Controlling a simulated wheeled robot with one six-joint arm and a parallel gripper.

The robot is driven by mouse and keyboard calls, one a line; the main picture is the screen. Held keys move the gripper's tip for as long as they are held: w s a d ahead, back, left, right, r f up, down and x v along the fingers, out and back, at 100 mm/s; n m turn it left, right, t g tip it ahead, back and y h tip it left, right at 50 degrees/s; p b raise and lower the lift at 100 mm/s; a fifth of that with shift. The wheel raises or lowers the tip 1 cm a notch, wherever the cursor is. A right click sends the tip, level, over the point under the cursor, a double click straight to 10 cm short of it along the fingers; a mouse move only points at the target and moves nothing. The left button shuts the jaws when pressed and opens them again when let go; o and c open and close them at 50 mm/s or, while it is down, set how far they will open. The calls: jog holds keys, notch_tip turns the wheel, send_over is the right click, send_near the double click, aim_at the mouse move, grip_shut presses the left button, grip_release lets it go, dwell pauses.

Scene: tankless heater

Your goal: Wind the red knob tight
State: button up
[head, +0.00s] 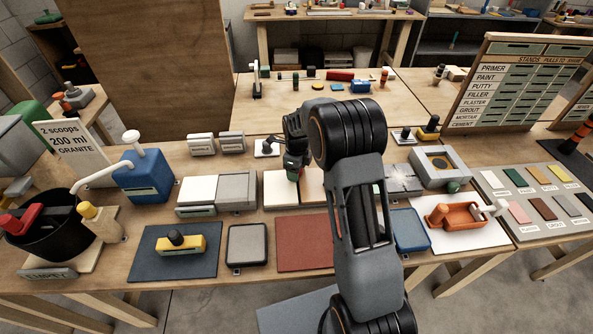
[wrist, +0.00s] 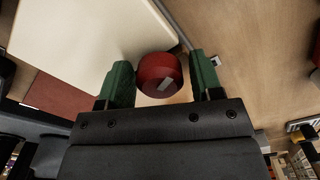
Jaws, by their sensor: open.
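The red knob (wrist: 158,74) shows in the wrist view as a short round red cap with a pale rectangular mark on its face. My gripper (wrist: 162,80) has its two green fingers on either side of the knob. The left finger is very close to it, and a small gap shows at the right finger. I cannot tell whether the left finger touches. In the head view my gripper (head: 293,172) points down over the middle of the bench, near a cream panel. The knob is hidden there behind my gripper and arm.
A cream panel (wrist: 75,45) lies left of the knob in the wrist view. In the head view a red mat (head: 300,258) and grey tray (head: 247,245) lie in front. A blue container (head: 143,178) stands left, and an orange tray (head: 462,214) lies right.

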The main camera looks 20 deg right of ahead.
jog(key=n, duration=0.4)
jog(key=shift+c, duration=0.2)
dwell(0.4)
jog(key=c, duration=0.9)
jog(key=shift+o, duration=0.2)
jog(key=m, duration=0.5)
jog(key=o, duration=0.9)
jog(key=shift+m, duration=0.4)
jog(key=shift+o, duration=0.2)
jog(key=shift+r+p, duration=1.7)
jog(key=shift+r, duration=0.85)
